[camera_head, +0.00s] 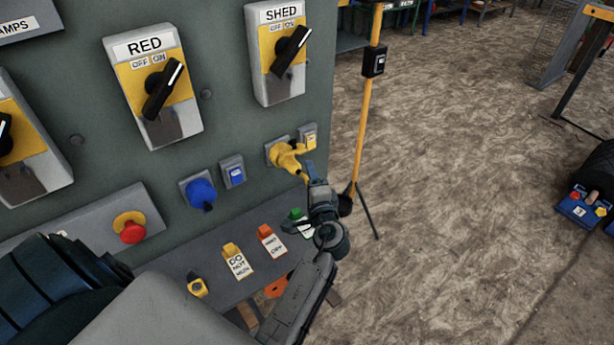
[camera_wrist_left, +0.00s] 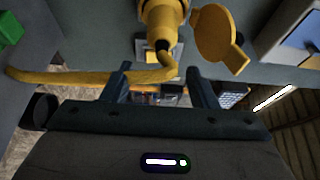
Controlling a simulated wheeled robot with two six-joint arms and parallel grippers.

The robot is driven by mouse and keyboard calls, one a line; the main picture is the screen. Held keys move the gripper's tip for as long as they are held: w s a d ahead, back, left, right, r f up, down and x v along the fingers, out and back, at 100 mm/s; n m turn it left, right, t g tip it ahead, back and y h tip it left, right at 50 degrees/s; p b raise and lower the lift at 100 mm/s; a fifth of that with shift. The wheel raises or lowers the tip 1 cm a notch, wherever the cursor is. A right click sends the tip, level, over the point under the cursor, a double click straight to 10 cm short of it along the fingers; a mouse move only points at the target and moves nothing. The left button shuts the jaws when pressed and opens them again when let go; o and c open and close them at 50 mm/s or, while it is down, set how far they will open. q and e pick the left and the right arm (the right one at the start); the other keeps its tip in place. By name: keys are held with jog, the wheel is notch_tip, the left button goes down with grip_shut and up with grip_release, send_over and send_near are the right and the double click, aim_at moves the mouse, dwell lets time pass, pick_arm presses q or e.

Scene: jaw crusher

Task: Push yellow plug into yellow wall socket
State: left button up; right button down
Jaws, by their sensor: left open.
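The yellow plug (camera_head: 288,160) is at the yellow wall socket (camera_head: 270,148) on the grey panel, and its yellow cable (camera_wrist_left: 85,77) hangs from its rear end. The plug also shows at the top of the left wrist view (camera_wrist_left: 163,22), with the yellow socket lid (camera_wrist_left: 220,42) swung open beside it. I cannot tell how deep the plug sits. My left gripper (camera_head: 312,172) is just right of and below the plug, open and empty. In the left wrist view its spread fingers (camera_wrist_left: 160,82) are apart from the plug body, near the cable. My right gripper is not in view.
A blue socket (camera_head: 199,190), a red stop button (camera_head: 130,229) and rotary switch boxes RED (camera_head: 154,85) and SHED (camera_head: 279,55) are on the panel. Tags lie on the ledge below. A yellow post (camera_head: 366,105) stands close to the right of my left gripper.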

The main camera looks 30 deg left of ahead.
pick_arm(q)
jog(key=shift+s+d+b, duration=0.2)
jog(key=shift+s+d, duration=0.1)
jog(key=shift+d, duration=0.4)
jog(key=shift+s+d+b, duration=0.2)
jog(key=shift+s+d, duration=0.05)
jog(key=shift+d, duration=0.4)
